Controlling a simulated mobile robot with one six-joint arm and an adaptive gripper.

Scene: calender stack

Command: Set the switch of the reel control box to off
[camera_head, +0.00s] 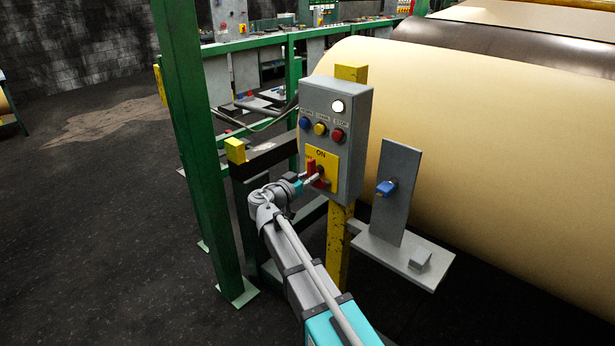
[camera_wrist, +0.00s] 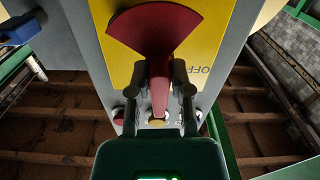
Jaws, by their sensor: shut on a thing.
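The grey reel control box (camera_head: 352,112) stands on a yellow post in the head view. Its lower front bears a yellow plate (camera_head: 329,159) marked ON at the top. The red switch handle (camera_head: 310,166) shows there, partly covered by my gripper (camera_head: 314,179). In the wrist view the fan-shaped red handle (camera_wrist: 156,28) stands before the yellow plate (camera_wrist: 205,45), with OFF written to its right. My gripper (camera_wrist: 159,75) is shut on the handle's narrow part, one finger on each side. The switch's pivot is hidden.
Blue, yellow and red buttons (camera_head: 320,129) and a lit white lamp (camera_head: 338,106) sit above the switch. A green post (camera_head: 187,130) stands left of my arm.

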